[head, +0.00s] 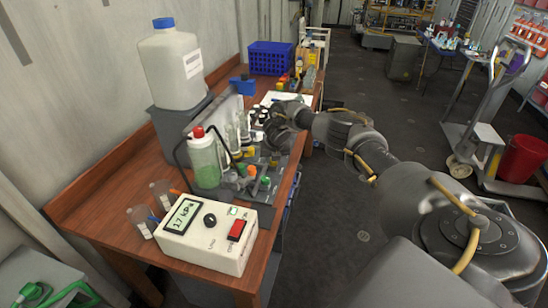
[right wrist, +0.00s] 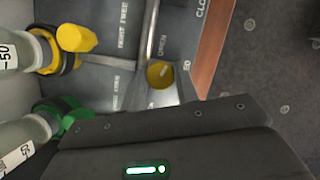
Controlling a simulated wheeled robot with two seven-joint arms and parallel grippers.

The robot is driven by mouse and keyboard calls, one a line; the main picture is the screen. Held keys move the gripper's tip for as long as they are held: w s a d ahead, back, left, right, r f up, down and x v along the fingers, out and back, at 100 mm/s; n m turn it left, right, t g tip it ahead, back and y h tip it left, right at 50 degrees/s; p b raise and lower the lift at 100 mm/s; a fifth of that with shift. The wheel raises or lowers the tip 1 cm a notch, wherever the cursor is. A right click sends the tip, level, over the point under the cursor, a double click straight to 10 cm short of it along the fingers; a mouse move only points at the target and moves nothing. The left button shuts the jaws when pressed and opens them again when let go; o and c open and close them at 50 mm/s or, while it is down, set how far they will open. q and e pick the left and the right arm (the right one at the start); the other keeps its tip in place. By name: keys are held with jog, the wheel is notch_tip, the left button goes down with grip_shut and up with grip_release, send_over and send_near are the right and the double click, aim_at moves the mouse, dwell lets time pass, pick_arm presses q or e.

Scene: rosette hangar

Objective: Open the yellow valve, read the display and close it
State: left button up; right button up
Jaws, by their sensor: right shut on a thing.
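A second yellow fitting (right wrist: 76,38) is on a bottle neck to the left. The display (head: 181,216) is on a white box (head: 207,243) at the bench's near end; it appears to read 17 kPa. My left gripper is out of view.
A green-filled bottle with a red cap (head: 205,160) and several coloured knobs (head: 247,178) stand near the arm. A large white jug (head: 172,65) is on a grey block. A blue crate (head: 270,57) is behind. The floor (head: 340,210) right of the bench is clear.

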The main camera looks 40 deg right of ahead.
jog(key=m, duration=0.3)
jog(key=shift+w+a+g+h, duration=0.1)
jog(key=shift+a+g+h, duration=0.05)
jog(key=shift+g+h, duration=0.25)
jog(key=shift+f+m+b, duration=0.15)
jog(key=shift+m+b, duration=0.35)
jog(key=shift+m, duration=0.3)
jog(key=m+g+b, duration=0.1)
jog(key=m+b, duration=0.2)
jog(key=b, duration=0.1)
jog(key=m+g+h+b, duration=0.1)
jog(key=m+b, duration=0.2)
jog(key=b, duration=0.1)
jog(key=shift+w+a+f+g, duration=0.15)
jog(key=shift+g, duration=0.15)
jog(key=shift+m+g+b, duration=0.3)
jog(key=shift+m+b, duration=0.1)
jog(key=shift+m, duration=0.3)
jog(key=shift+r+m+g, duration=0.25)
jog(key=shift+m+g, duration=0.05)
jog(key=shift+m, duration=0.5)
jog(key=shift+w, duration=0.1)
jog(key=o, duration=1)
jog(key=shift+r, duration=0.1)
